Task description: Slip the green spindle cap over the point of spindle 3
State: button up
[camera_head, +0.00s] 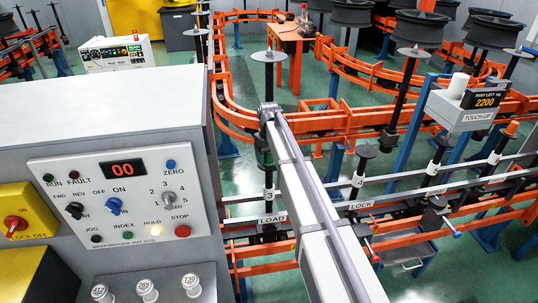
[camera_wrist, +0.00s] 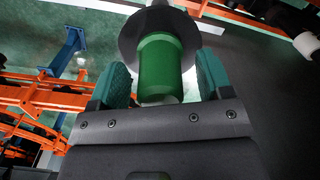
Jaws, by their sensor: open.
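Spindle 3 (camera_head: 269,196) stands by the LOAD sign, with its number label showing and its upper part partly covered by my arm. A green patch at its top, the green spindle cap (camera_head: 268,158), shows beside my arm. In the wrist view the green cap (camera_wrist: 160,65) lies between the two teal finger pads of my gripper (camera_wrist: 158,85), with slim gaps on both sides. My gripper is open around it. A dark round flange (camera_wrist: 128,42) lies directly beyond the cap, which appears to sit on it. The spindle's point is hidden.
The control cabinet (camera_head: 100,115) stands close on the left. Orange conveyor rails (camera_head: 350,122) run behind. A touch-up box (camera_head: 465,110) is at right.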

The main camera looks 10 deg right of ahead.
notch_tip(320, 180, up, 11)
jog(key=p, duration=1.1)
jog(key=shift+r, duration=0.1)
jog(key=shift+f, duration=0.2)
jog(key=s+f+m+b, duration=0.1)
jog(key=s+f+b, duration=0.4)
jog(key=s, duration=0.6)
jog(key=s+f+m+b, duration=0.2)
jog(key=s+f+b, duration=0.3)
jog(key=s, duration=0.6)
jog(key=s+f+m+b, duration=0.1)
jog(key=s+f+b, duration=0.4)
jog(key=s, duration=0.7)
